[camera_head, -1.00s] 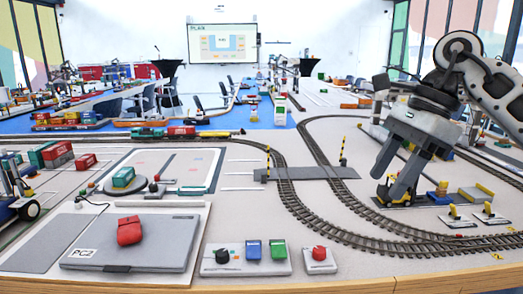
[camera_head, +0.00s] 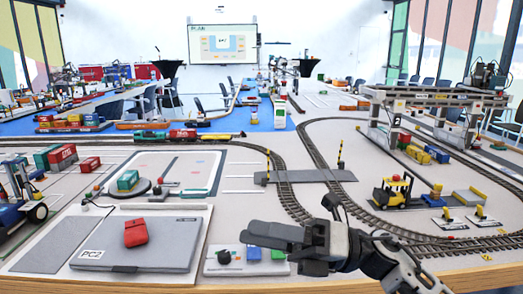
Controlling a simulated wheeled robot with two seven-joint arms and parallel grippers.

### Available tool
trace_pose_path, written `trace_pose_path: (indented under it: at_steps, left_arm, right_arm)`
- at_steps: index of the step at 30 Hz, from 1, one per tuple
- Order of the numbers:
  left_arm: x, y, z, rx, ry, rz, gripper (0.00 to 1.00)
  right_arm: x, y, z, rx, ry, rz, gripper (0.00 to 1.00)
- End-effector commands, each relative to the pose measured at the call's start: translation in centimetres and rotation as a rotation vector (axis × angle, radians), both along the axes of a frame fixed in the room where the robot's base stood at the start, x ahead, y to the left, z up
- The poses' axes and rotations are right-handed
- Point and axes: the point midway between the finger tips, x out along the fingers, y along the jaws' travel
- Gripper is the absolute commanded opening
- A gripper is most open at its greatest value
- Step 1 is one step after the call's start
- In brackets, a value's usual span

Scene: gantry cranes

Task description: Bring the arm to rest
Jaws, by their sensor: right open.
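My right arm comes in from the bottom right. Its gripper (camera_head: 248,235) is open, points left and hangs low over the control panel (camera_head: 214,269) at the front of the table. It appears empty. It partly covers the panel's blue and green buttons; the black knob (camera_head: 224,257) shows. The single red button seen to the right of the panel earlier is hidden behind the arm. My left gripper is not in view.
Curved rail track (camera_head: 300,190) runs behind the arm. A yellow forklift (camera_head: 392,191) and a gantry crane (camera_head: 435,98) stand at right.

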Motion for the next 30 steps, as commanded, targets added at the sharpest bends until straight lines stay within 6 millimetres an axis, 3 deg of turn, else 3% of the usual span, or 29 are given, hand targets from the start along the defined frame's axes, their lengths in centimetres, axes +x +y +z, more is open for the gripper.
trace_pose_path:
  at_steps: [5, 8, 10, 15, 18, 21, 24, 30]
  left_arm:
    - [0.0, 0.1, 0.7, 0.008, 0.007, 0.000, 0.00]
    - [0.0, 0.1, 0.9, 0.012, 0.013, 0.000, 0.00]
    - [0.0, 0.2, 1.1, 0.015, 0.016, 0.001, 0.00]
    - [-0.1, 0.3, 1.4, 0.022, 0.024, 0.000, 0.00]
    - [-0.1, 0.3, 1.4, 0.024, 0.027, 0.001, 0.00]
    - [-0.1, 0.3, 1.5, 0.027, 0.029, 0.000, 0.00]
    - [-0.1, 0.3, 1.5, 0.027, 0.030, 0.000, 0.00]
    - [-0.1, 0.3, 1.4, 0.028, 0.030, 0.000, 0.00]
  right_arm:
    - [1.5, -2.4, -2.3, 0.382, 0.629, -0.212, 0.51]
    - [2.1, -5.0, -6.2, 0.566, 0.999, -0.342, 0.51]
    - [1.6, -7.1, -10.0, 0.686, 1.260, -0.437, 0.51]
    - [-3.3, -11.2, -20.1, 0.935, 1.860, -0.667, 0.51]
    - [-7.2, -12.5, -24.3, 1.031, 2.111, -0.771, 0.51]
    - [-10.3, -13.2, -26.8, 1.091, 2.276, -0.845, 0.51]
    - [-12.2, -13.4, -28.0, 1.123, 2.365, -0.885, 0.51]
    - [-12.7, -13.5, -28.4, 1.131, 2.389, -0.896, 0.51]
